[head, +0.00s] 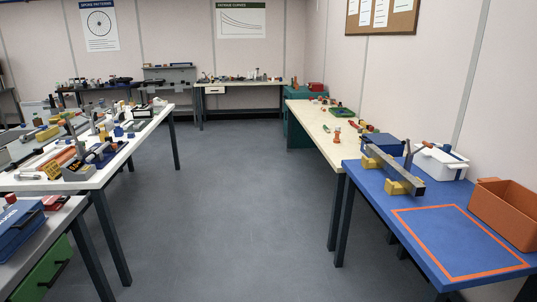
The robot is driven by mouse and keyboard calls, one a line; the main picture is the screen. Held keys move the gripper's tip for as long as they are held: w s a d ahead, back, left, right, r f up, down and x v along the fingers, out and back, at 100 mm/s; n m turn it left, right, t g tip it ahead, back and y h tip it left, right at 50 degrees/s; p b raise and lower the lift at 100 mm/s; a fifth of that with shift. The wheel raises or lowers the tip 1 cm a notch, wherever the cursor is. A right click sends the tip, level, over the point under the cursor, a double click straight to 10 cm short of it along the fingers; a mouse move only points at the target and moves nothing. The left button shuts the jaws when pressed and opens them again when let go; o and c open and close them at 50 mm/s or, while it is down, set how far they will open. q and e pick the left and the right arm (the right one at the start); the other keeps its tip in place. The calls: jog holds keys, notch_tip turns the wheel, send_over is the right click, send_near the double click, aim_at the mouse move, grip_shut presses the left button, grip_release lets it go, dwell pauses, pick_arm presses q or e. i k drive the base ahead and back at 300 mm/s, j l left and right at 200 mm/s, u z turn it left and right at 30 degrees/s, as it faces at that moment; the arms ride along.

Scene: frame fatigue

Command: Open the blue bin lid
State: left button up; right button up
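A blue box-like bin (382,142) stands at the far end of the blue table on the right. Its top looks flat and closed, but it is small here and I cannot make out the lid's edge or handle clearly. A grey bar on yellow blocks (393,170) stands in front of it and hides its lower part. A blue case with pale lettering (18,230) also shows at the lower left, cut by the picture edge. Neither of my grippers is in view.
On the blue table (403,225), a white bin (440,161) and an open orange bin (506,212) stand near an empty orange-outlined square. A cluttered pale bench (135,150) is at left. The grey floor (230,200) between the benches is clear.

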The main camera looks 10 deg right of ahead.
aim_at(379, 139)
jog(key=i+z, duration=0.1)
jog(key=i, duration=0.6)
jog(key=i+z, duration=0.15)
jog(key=i, duration=0.6)
jog(key=i+j+z, duration=0.1)
jog(key=i, duration=0.6)
jog(key=j, duration=0.1)
